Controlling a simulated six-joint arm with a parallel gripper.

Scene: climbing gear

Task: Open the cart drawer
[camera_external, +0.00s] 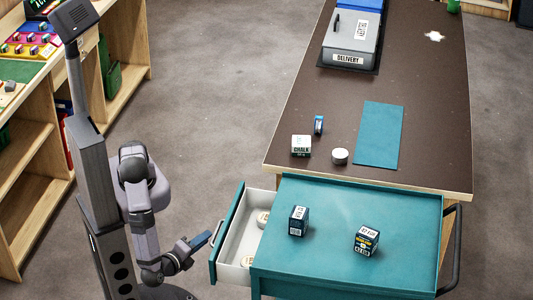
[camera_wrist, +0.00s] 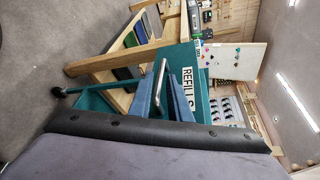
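The teal cart (camera_external: 345,215) stands at the front right in the external view. Its drawer (camera_external: 232,215) is pulled out to the left, showing a pale interior with round white items inside. My gripper (camera_external: 202,240) is just left of the drawer front, at about handle height. In the wrist view, the drawer front carries a "REFILLS" label (camera_wrist: 188,92) and a metal bar handle (camera_wrist: 160,78). My gripper's blue fingers (camera_wrist: 164,98) show apart, with the handle between or just beyond them; whether they touch it is unclear.
Two dark boxes (camera_external: 299,221) (camera_external: 366,241) sit on the cart top. The brown table (camera_external: 420,90) behind holds a chalk box (camera_external: 301,145), a white round item (camera_external: 340,156), a teal mat (camera_external: 379,135) and a delivery box (camera_external: 350,38). Wooden shelving (camera_external: 120,50) stands left; floor between is clear.

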